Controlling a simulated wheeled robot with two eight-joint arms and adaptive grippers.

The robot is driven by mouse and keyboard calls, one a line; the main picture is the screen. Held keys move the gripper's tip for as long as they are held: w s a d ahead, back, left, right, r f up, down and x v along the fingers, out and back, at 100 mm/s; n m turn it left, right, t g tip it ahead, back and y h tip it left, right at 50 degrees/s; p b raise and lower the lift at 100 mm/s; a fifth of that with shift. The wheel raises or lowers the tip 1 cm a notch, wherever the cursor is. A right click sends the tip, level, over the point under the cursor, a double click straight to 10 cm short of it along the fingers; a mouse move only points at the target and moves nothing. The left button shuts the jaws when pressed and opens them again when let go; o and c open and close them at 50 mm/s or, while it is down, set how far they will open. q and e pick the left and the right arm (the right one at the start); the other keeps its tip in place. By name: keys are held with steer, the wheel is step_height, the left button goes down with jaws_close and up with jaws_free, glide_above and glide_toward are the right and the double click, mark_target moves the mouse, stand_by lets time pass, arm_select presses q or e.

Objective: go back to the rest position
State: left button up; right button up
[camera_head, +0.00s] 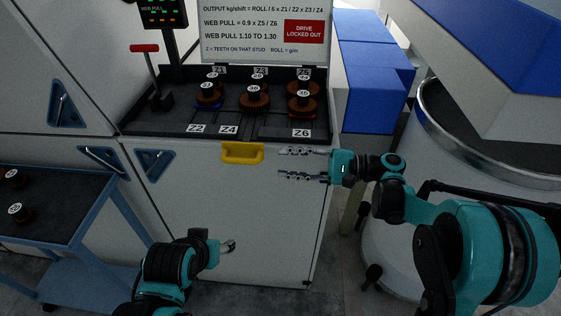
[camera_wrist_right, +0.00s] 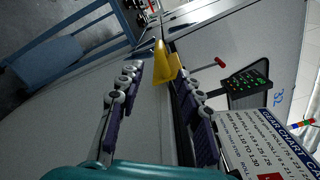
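My right gripper (camera_head: 282,163) is open and empty in the head view. Its two fingers point left, in front of the white cabinet and just right of the yellow handle (camera_head: 242,153), apart from it in the picture. In the right wrist view the fingers of this gripper (camera_wrist_right: 156,78) stand wide apart, with the yellow handle (camera_wrist_right: 164,62) beyond them. My left gripper (camera_head: 228,246) is low in front of the white cabinet front (camera_head: 240,205). It shows small and edge-on, so its opening is unclear. I see nothing held in it.
A dark tray (camera_head: 180,124) on the cabinet bears several brown gears with numbered tops. A red-topped lever (camera_head: 145,48) stands at its left. A blue cart (camera_head: 85,222) with gears is at left. A large round can (camera_head: 490,140) stands at right, behind my right arm.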

stand_by(0.4)
steer(key=s+d+f+n+t+h, duration=0.2)
steer(key=s+d+f+t+h, duration=0.1)
steer(key=s+f+h, duration=0.5)
steer(key=s+d+f+n+t+h, duration=0.1)
steer(key=s+d+f+n+h, duration=0.1)
steer(key=s+d+h, duration=0.2)
steer(key=s+d+f+n+t+h, duration=0.1)
steer(key=s+d+n+t+h, duration=0.1)
steer(key=d+h, duration=0.4)
steer(key=s+d+n, duration=0.1)
steer(key=s+d, duration=0.1)
steer(key=d, duration=0.3)
steer(key=shift+s+f+n, duration=0.3)
steer(key=shift+f, duration=0.1)
